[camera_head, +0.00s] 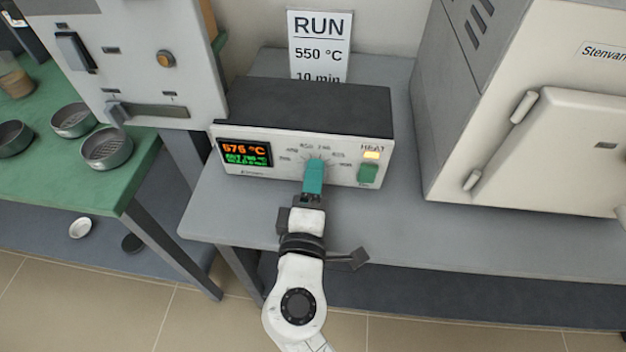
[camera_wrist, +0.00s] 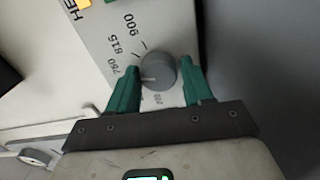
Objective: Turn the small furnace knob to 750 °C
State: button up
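The grey round knob (camera_wrist: 158,72) sits on the light control box (camera_head: 255,175) in the wrist view. Its pale pointer mark faces left in that view, near a label that looks like 750 or 760; 815 and 900 lie farther up the dial. My gripper (camera_wrist: 160,82) has its green fingers on either side of the knob, apart. The right finger is close to the knob; I cannot tell if it touches. In the head view my gripper (camera_head: 314,170) hides the knob. The display (camera_head: 245,153) reads about 575 °C, with small green text below that is hard to read.
A lit HEAT lamp (camera_head: 371,155) and green switch (camera_head: 368,174) are right of the dial. A sign (camera_head: 320,45) behind reads RUN 550 °C. A large furnace (camera_head: 540,140) stands right, another unit (camera_head: 145,70) left. The grey bench (camera_head: 420,235) is clear in front.

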jog(key=o, duration=0.3)
jog(key=shift+r, duration=0.1)
jog(key=s, duration=1)
jog(key=shift+s+a, duration=0.2)
jog(key=shift+s, duration=0.2)
